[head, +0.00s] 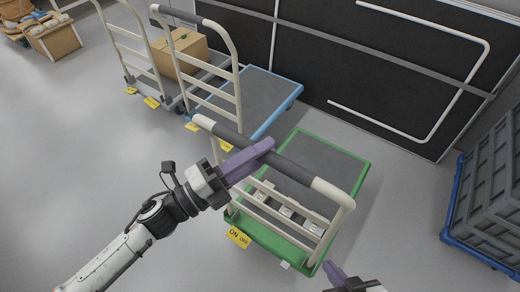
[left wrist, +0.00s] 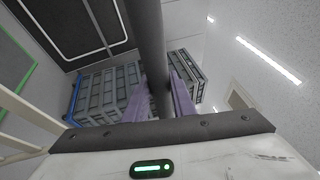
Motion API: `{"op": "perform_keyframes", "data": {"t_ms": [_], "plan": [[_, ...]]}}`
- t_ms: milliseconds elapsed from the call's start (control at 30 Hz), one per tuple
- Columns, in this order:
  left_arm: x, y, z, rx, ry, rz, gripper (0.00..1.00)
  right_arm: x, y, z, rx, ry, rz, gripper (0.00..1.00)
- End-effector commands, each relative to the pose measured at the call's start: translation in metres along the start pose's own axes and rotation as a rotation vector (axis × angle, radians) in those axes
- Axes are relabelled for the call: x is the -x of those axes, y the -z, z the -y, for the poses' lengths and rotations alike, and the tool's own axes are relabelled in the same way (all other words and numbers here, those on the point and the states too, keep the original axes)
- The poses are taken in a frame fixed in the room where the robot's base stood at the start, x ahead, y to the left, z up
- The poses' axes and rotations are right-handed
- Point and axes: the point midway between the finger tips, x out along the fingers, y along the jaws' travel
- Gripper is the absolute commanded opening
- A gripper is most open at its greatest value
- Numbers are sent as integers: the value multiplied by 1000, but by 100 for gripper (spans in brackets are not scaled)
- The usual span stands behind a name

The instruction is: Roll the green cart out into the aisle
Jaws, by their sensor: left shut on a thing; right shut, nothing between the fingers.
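The green cart (head: 345,158) stands on the grey floor in the head view, its cream push handle (head: 332,190) toward me. Its grey deck holds a few small pale items behind the handle bars. A yellow "ON OFF" tag (head: 238,237) sits at its near left corner. My left gripper (head: 262,150) is shut on the dark grip of the handle. In the left wrist view the dark grip bar (left wrist: 146,40) runs between the purple fingers. My right gripper (head: 335,275) is shut and empty at the bottom edge, near the cart's near right corner.
A blue cart (head: 262,95) stands close behind and left of the green cart. Another cart carries a cardboard box (head: 180,52). A black panel wall (head: 385,60) is behind. Grey crates on a blue base (head: 490,190) stand at right. Open floor (head: 80,150) lies left.

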Motion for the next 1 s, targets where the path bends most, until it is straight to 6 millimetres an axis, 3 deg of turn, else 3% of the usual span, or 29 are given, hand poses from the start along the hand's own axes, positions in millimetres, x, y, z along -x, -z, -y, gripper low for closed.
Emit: {"op": "perform_keyframes", "data": {"t_ms": [67,100,200,567,1000], "plan": [[1,-1,-1,-1,-2,1,0,0,-1,0,0,0,3,0],[1,-1,-1,-1,-2,1,27,0,-2,0,0,0,3,0],[1,-1,-1,-1,-2,1,42,0,-2,0,0,0,4,0],[5,0,-1,0,-1,1,42,0,-4,0,0,1,5,0],[83,0,-3,1,-5,1,42,-11,-14,0,4,3,8,0]]}}
